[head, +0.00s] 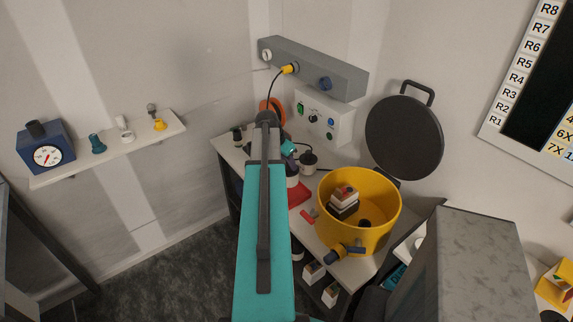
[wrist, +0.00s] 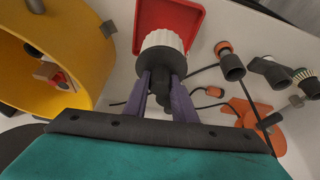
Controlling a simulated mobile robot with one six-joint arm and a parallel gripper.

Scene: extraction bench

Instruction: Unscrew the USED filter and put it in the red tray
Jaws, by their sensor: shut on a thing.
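In the wrist view my gripper (wrist: 164,88), with purple fingers, is shut on the dark end of a filter-like part (wrist: 163,45) that has a white ridged section. No USED marking on it is readable. The red tray (wrist: 183,12) shows just behind the held part, which overlaps its near edge; I cannot tell whether they touch. In the head view the red tray (head: 301,191) lies on the bench, partly hidden by my teal arm. My fingers are mostly hidden there.
A yellow drum (head: 386,222) stands right of the tray, its black lid (head: 405,138) open. It also fills the left of the wrist view (wrist: 75,50). A control box (head: 318,118) stands behind. Orange and dark fittings (wrist: 232,66) lie right in the wrist view.

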